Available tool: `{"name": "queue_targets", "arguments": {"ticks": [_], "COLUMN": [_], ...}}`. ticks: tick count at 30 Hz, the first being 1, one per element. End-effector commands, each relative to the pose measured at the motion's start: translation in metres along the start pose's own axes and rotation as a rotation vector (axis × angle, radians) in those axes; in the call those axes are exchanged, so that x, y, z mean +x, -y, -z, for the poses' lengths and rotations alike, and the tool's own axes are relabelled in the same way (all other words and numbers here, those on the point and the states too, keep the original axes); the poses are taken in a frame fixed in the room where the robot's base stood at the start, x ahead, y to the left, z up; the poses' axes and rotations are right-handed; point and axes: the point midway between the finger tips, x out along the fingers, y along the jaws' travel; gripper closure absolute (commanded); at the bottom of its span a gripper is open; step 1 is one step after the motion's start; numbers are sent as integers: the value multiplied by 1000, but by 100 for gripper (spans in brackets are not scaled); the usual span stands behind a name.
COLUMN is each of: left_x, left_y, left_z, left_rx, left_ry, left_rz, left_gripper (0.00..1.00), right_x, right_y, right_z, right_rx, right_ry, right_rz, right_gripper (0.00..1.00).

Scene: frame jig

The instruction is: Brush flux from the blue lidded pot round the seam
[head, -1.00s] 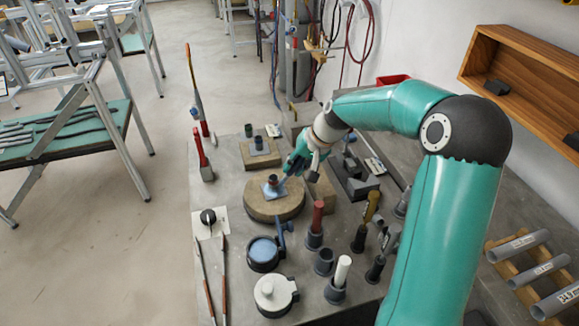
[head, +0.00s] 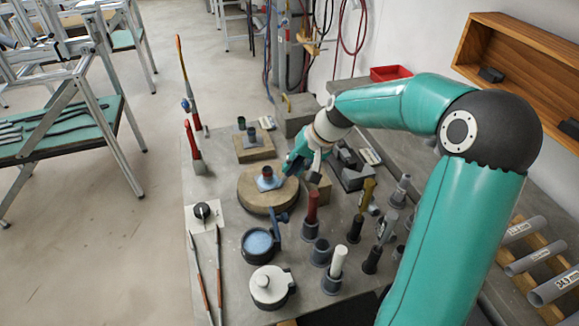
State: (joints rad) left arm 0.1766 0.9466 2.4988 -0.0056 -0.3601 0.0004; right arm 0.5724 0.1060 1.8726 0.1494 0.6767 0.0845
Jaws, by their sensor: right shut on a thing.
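The blue pot (head: 258,244) stands open on the bench with pale blue contents, its lid (head: 280,228) swung up at the right. A short dark pipe on a bluish flanged base (head: 268,179) stands upright on a round tan block (head: 262,200); its seam is too small to make out. My right gripper (head: 293,166) is just right of this pipe, close beside it. It is shut on a slim thing, seemingly the brush, mostly hidden by the fingers. Whether its tip touches the seam I cannot tell. My left gripper is not in view.
A grey-white lidded pot (head: 270,287) is shut. Upright holders carry red (head: 312,207), white (head: 338,262) and yellow (head: 367,194) handles; one holder (head: 321,251) is empty. Two thin rods lie at the left. Another pipe piece stands on a square block (head: 255,150) behind.

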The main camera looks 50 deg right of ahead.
Motion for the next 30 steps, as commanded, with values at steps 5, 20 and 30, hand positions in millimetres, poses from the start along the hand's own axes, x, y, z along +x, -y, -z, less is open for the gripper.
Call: {"name": "queue_targets", "arguments": {"ticks": [5,20,30], "left_x": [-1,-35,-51], "left_y": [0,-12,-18], "left_z": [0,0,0], "left_rx": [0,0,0], "left_ry": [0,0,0], "left_rz": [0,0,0], "left_gripper": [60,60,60], "right_x": [-2,-42,-63], "right_y": [1,20,30], "right_z": [1,10,15], "right_rx": [0,0,-1], "right_ry": [-1,-1,-1], "right_rz": [0,1,0], "right_gripper": [100,100,100]}}
